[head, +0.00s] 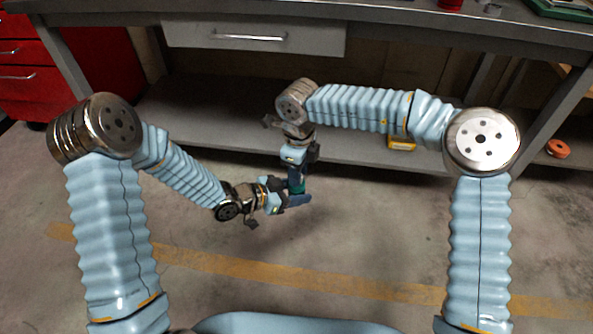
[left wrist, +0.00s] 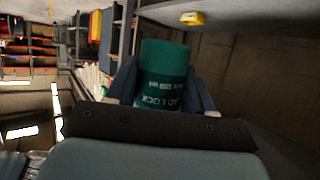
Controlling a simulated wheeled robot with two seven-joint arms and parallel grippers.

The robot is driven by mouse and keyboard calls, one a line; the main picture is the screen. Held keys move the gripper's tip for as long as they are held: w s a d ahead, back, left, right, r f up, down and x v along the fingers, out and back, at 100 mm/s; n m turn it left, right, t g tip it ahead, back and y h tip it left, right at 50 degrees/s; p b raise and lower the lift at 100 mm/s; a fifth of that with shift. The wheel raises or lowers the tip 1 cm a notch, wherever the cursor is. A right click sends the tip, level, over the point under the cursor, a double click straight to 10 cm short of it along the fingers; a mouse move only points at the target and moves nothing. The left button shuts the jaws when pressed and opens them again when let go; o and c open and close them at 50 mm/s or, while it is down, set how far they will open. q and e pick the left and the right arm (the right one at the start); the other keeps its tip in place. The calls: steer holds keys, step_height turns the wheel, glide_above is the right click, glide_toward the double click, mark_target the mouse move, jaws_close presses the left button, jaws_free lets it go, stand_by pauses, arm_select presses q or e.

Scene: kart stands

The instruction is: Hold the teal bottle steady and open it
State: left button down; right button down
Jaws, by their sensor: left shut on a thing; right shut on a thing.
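The teal bottle (head: 298,187) shows as a small patch between my two grippers in the head view, held in the air. My left gripper (head: 298,199) comes in from the left and is shut on the bottle. In the left wrist view the bottle (left wrist: 163,76) stands between the dark fingers, with pale lettering on its side. My right gripper (head: 297,172) points down from above and is shut at the bottle's upper end. The right fingers hide that end, so I cannot make out the cap or whether it is loose.
A grey workbench with a drawer (head: 255,36) and a low shelf (head: 200,120) stands behind my grippers. A yellow item (head: 401,143) lies on the shelf, and an orange roll (head: 558,148) is at the right. A red cabinet (head: 80,55) stands at the left. The floor in front is clear.

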steer(key=n, duration=0.6)
steer(key=shift+w+a+r, duration=0.1)
steer(key=shift+w+a, duration=0.1)
steer(key=n, duration=0.8)
steer(key=shift+w+n, duration=0.2)
steer(key=shift+n, duration=0.1)
steer(key=n, duration=0.8)
steer(key=shift+w+a+n, duration=0.15)
steer(key=shift+n, duration=0.15)
steer(key=n, duration=0.7)
steer(key=shift+a+r, duration=0.1)
steer(key=c, duration=0.8)
jaws_free()
